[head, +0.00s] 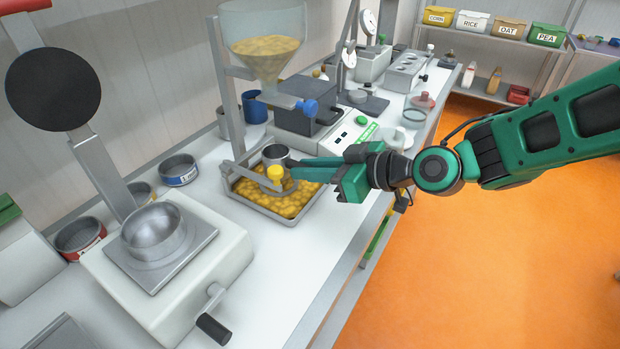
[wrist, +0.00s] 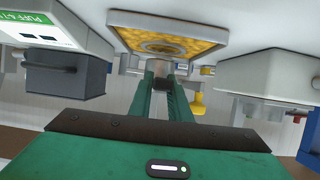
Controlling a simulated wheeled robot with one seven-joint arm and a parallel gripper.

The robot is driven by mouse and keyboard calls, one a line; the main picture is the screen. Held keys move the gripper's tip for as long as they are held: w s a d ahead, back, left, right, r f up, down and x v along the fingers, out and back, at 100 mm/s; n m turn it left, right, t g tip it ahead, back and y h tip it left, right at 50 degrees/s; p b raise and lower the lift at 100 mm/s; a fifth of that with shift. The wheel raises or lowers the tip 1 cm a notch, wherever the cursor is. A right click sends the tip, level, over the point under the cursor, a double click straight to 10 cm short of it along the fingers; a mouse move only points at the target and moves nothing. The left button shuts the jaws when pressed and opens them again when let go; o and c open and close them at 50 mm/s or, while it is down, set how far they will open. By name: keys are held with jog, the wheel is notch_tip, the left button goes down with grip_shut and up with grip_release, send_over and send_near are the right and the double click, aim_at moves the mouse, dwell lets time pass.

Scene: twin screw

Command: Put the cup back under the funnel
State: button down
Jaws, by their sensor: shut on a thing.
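The cup (head: 275,155) is small, grey and metal. It is at the tray, below and slightly right of the funnel (head: 262,55). My gripper (head: 292,170) reaches in from the right and its green fingers are shut on the cup. In the wrist view, the cup (wrist: 165,59) shows partly between the fingertips (wrist: 167,72) of my gripper. The fingers hide part of it, and I cannot tell whether its base touches anything.
A metal tray (head: 235,190) of yellow grain lies under the cup. A yellow knob (head: 275,173) stands close to the fingers. A scale with a green label (head: 345,140) is behind, a hand-cranked machine (head: 165,270) at front left. The bench front right of the tray is clear.

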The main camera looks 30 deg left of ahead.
jog(key=shift+f, duration=1.5)
jog(key=shift+f, duration=0.1)
jog(key=c, duration=1.6)
grip_release()
jog(key=shift+c, duration=0.2)
jog(key=shift+d+r, duration=0.2)
jog(key=shift+d, duration=0.05)
jog(key=w+v, duration=0.1)
jog(key=v, duration=1)
jog(key=shift+s+d+r, duration=0.15)
jog(key=shift+s+d, duration=0.1)
jog(key=shift+s, duration=0.25)
